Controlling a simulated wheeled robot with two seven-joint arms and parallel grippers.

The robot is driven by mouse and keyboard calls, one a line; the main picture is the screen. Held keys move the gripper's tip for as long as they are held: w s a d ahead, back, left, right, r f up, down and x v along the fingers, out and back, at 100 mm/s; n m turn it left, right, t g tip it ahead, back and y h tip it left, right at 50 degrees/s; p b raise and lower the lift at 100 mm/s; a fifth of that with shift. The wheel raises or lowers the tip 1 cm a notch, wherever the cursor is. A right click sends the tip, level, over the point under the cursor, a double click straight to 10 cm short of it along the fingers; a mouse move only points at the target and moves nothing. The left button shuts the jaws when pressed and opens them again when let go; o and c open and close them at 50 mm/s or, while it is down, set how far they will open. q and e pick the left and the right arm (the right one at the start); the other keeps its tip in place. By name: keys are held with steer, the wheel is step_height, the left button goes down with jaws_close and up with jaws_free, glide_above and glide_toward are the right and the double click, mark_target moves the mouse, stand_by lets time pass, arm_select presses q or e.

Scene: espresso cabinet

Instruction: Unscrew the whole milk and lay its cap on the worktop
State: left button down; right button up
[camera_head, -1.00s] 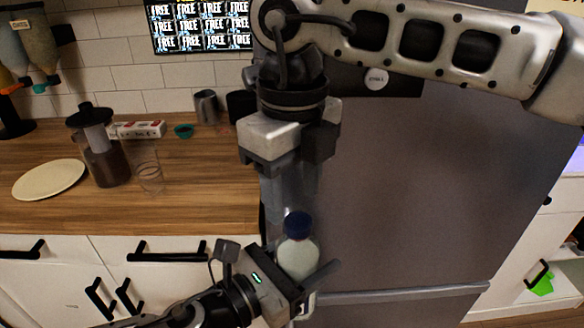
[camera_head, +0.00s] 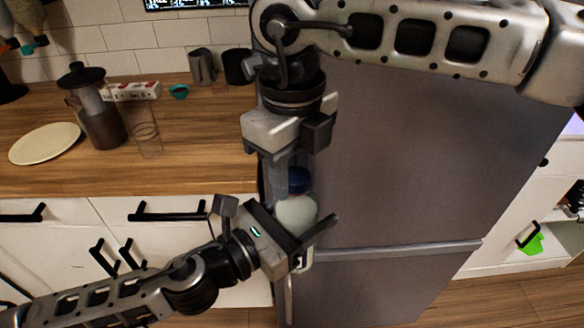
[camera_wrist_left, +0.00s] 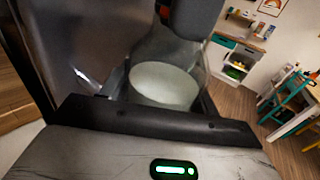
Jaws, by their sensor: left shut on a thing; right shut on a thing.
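My left gripper (camera_head: 306,226) is shut around the bottle's body from the left. In the left wrist view the bottle (camera_wrist_left: 165,84) stands between its fingers, the white milk showing through the clear wall. My right gripper (camera_head: 287,182) points straight down from above and is shut on the cap, its fingers partly covering it. Part of it also shows in the left wrist view (camera_wrist_left: 195,14). The worktop (camera_head: 200,160) is brown wood, left of the bottle.
A grey fridge (camera_head: 420,160) stands close behind the bottle.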

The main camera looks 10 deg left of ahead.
steer(key=shift+s+a+n, duration=0.25)
steer(key=shift+s+n, duration=0.1)
steer(key=shift+n, duration=0.35)
steer(key=o, duration=1.1)
steer(key=shift+w, duration=0.1)
steer(key=shift+d+r, duration=0.1)
